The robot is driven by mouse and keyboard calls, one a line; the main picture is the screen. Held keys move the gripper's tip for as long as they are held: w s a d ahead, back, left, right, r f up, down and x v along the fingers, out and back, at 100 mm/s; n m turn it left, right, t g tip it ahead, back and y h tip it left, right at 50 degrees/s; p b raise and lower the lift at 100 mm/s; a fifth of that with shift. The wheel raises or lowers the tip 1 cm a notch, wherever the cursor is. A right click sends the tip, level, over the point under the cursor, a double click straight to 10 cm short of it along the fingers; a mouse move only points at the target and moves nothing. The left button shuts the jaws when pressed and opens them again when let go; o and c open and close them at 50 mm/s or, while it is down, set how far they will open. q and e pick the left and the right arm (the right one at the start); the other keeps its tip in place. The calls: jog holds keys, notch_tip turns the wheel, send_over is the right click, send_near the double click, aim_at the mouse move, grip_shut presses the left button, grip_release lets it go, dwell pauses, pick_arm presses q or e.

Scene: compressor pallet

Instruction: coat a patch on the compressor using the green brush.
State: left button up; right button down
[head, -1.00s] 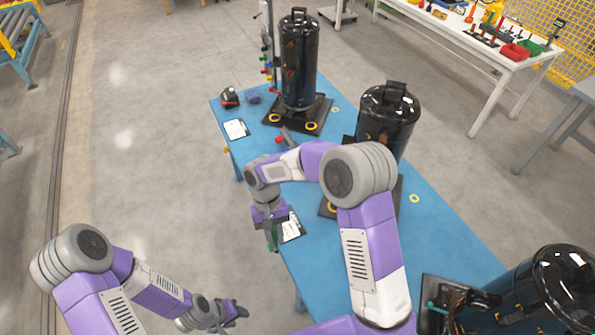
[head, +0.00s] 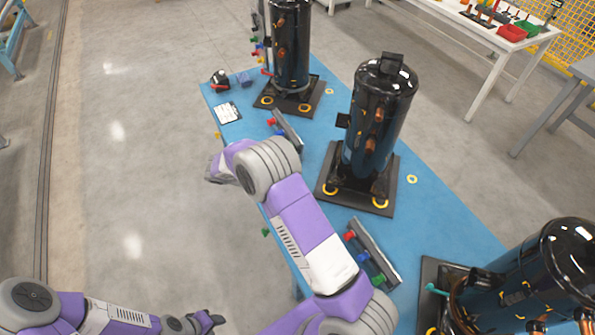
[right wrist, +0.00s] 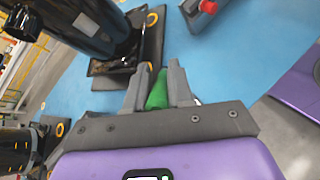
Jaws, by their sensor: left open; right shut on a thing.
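In the right wrist view the right gripper (right wrist: 158,90) is shut on the green brush (right wrist: 157,92), of which only a green part shows between the fingers. A small green piece (head: 266,232) shows left of the arm in the head view; I cannot tell if it is the brush. The middle black compressor (head: 374,125) stands upright on its dark base, right of my right arm. A dark compressor (right wrist: 80,25) is also ahead of the right gripper, apart from it. My left gripper (head: 208,321) is open and empty, low at the left.
Other compressors stand at the back (head: 291,50) and front right (head: 535,280) of the blue table (head: 440,215). Racks with coloured pieces lie near its left edge (head: 368,250) and farther back (head: 287,128). A paper sheet (head: 228,113) lies at the back left.

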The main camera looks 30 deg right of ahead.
jog(key=w+d+r+n+t+h+b, duration=0.1)
jog(key=d+r+h+b, duration=0.1)
jog(key=d, duration=1)
jog(key=shift+w+r+n+t+h, duration=0.35)
jog(key=shift+r+h, duration=0.35)
jog(key=shift+h, duration=0.4)
jog(key=shift+s+d, duration=0.1)
jog(key=shift+d, duration=0.75)
jog(key=shift+r, duration=0.1)
